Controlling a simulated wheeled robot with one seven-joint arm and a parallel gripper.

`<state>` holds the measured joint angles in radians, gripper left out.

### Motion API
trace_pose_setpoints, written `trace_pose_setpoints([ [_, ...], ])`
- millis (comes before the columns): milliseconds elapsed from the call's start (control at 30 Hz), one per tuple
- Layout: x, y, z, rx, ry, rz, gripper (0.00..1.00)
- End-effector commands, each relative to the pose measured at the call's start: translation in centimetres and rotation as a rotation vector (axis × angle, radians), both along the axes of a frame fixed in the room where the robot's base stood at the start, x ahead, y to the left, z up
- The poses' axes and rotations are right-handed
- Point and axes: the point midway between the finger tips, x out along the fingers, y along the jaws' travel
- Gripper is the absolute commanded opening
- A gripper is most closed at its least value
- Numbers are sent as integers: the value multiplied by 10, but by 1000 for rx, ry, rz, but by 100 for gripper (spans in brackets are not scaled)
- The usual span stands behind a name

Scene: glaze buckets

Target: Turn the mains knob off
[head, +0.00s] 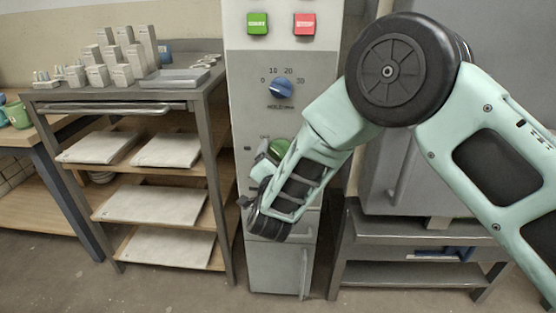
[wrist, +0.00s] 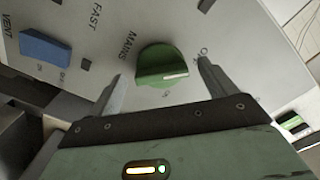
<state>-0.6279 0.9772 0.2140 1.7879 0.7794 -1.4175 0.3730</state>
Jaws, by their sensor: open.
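The mains knob is green and round with a pale pointer line. In the head view the mains knob (head: 277,149) shows only in part behind my arm.
A blue switch (wrist: 45,47) marked VENT is left of the knob. Higher on the panel are a blue dial (head: 281,88), a green button (head: 257,23) and a red button (head: 304,24). A shelf rack (head: 215,150) stands to the left; a steel table (head: 420,245) stands to the right.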

Motion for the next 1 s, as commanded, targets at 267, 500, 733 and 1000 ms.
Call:
trace_pose_setpoints([
  [267,-50,4,1,-1,3,6,84],
  [500,-107,5,0,-2,3,6,84],
  [733,-150,6,0,-2,2,5,84],
  [1000,-170,6,0,-2,2,2,84],
])
